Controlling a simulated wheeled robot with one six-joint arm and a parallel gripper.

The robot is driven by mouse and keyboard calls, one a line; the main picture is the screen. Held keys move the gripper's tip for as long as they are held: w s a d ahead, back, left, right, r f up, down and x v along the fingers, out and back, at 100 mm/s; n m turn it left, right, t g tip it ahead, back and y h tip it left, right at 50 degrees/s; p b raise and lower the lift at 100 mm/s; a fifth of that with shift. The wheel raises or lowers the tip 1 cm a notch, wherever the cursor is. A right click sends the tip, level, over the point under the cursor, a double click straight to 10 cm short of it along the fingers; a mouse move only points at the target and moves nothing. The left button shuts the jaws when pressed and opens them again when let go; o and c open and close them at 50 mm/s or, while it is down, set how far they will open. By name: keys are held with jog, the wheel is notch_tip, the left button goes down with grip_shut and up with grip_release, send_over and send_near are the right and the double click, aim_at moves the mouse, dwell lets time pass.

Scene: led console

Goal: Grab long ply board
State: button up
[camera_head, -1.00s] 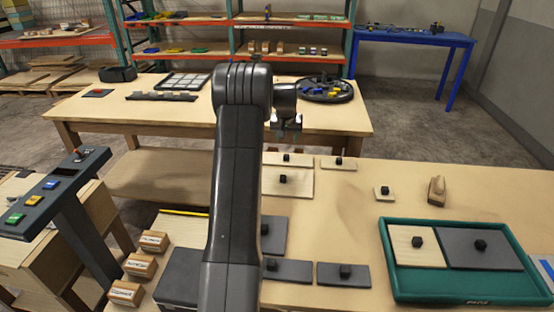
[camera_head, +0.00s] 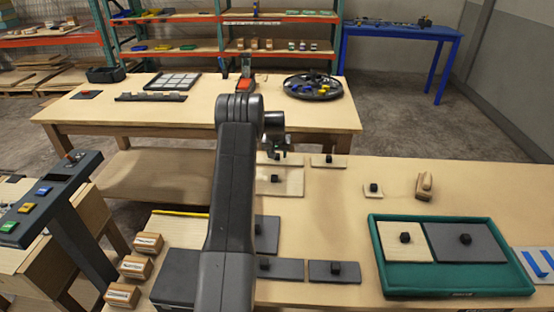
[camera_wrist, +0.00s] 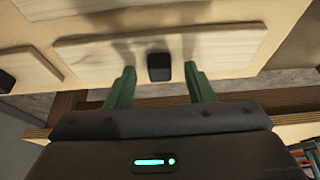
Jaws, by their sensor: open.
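The long ply board (camera_wrist: 205,48) is a pale flat strip with a black knob (camera_wrist: 159,67) in its middle. It lies near the far edge of the table. My gripper (camera_wrist: 160,84) is open, with its green fingertips apart on either side of the knob; I cannot tell whether they touch it. In the head view my gripper (camera_head: 277,150) is over that board, which my arm and gripper mostly hide there.
A larger ply board (camera_head: 290,184) lies just nearer, and a small ply board (camera_head: 342,162) lies to the right. Grey boards (camera_head: 320,272) lie closer. A green tray (camera_head: 450,283) holds two boards at right. The table's middle is mostly clear.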

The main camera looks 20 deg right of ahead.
jog(key=shift+f, duration=0.2)
grip_shut()
jog(key=shift+r, duration=0.15)
